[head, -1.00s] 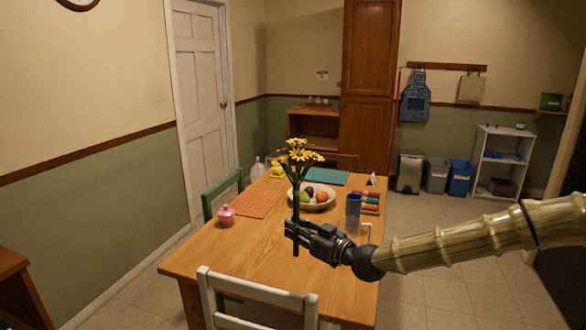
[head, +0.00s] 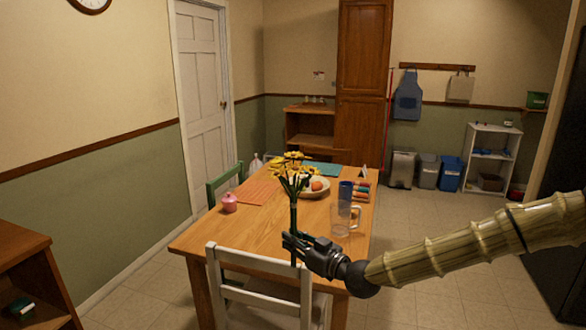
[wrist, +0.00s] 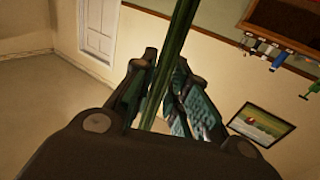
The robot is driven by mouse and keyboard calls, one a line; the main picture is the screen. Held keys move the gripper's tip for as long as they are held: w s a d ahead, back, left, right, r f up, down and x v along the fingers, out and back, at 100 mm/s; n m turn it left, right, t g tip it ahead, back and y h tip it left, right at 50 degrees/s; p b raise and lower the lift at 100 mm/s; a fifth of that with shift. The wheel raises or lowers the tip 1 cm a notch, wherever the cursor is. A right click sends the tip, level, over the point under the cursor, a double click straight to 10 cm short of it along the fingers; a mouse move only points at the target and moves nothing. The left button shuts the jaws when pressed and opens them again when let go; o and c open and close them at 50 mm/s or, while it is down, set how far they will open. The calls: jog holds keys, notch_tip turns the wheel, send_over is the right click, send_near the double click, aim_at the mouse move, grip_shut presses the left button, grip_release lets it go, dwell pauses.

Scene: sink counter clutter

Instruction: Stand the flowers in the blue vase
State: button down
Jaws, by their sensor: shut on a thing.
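The yellow flowers (head: 292,170) are upright, their green stems held in my gripper (head: 291,243). My gripper is shut on the stems, near their lower part, in front of the table's near edge. The wrist view shows the green stems (wrist: 176,55) between the two fingers (wrist: 160,95). The blue vase (head: 345,191) stands on the right side of the table, behind a clear glass mug. The flowers are to the left of the vase and apart from it.
The clear mug (head: 342,222) stands near the table's right edge. A white chair (head: 262,262) is at the near side. The table's front middle is clear.

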jog(key=s+d+f+m+t+h+b, duration=0.1)
jog(key=s+d+f+m+t+h, duration=0.3)
jog(key=s+d+f+h, duration=0.45)
jog(key=s+d+f+m+t+h, duration=0.1)
jog(key=s+d+f+m+h, duration=0.5)
jog(key=d+f, duration=0.4)
jog(key=s+a+f+y, duration=0.1)
jog(key=s+f, duration=0.6)
jog(key=f, duration=0.2)
jog(key=shift+n, duration=0.4)
jog(key=shift+y, duration=0.25)
